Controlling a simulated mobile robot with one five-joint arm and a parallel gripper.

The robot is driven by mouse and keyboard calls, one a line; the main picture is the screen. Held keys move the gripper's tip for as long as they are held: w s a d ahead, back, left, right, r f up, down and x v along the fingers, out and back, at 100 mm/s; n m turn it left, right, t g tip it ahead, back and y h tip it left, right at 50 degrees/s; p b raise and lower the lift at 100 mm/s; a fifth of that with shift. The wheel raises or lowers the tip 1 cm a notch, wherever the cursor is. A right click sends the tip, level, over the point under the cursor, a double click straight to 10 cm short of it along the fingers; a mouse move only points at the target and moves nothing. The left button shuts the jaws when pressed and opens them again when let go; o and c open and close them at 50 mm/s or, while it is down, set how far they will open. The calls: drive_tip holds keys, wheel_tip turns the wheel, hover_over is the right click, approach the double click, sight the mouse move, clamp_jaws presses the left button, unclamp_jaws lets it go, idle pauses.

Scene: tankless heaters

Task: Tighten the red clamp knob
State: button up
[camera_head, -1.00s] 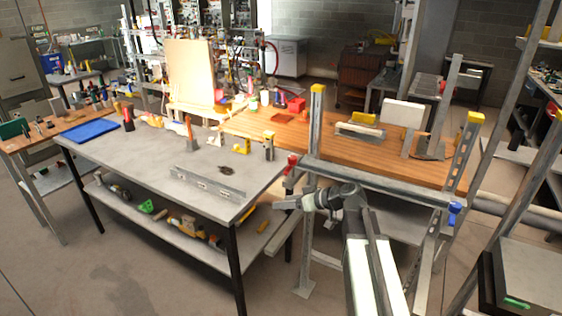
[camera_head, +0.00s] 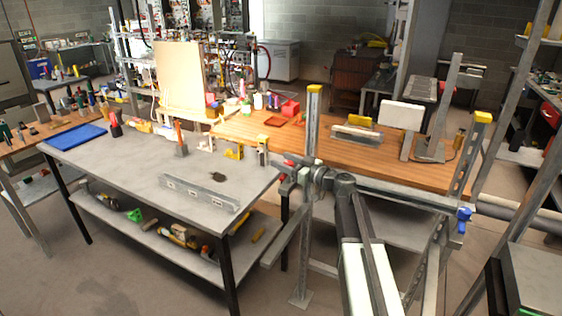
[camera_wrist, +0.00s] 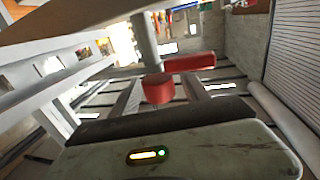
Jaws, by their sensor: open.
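The red clamp knob (camera_wrist: 158,88) is near the middle of the wrist view, just beyond the grey-green housing of my gripper. A longer red part (camera_wrist: 188,62) lies behind it to the right. In the head view, the red knob (camera_head: 289,163) is small at the left end of the metal crossbar (camera_head: 395,189), beside an upright post. My gripper (camera_head: 294,176) is at that end of the bar, close to the knob and partly covering it. It is open and not closed on the knob. Contact between them cannot be told.
A blue clamp handle (camera_head: 464,214) is at the bar's right end. Upright posts with yellow caps (camera_head: 314,88) stand close to my arm. A grey workbench (camera_head: 130,165) is to the left, and a wooden-topped bench (camera_head: 350,154) is behind the bar.

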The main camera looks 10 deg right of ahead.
drive_tip(key=shift+w+a, duration=0.3)
clamp_jaws()
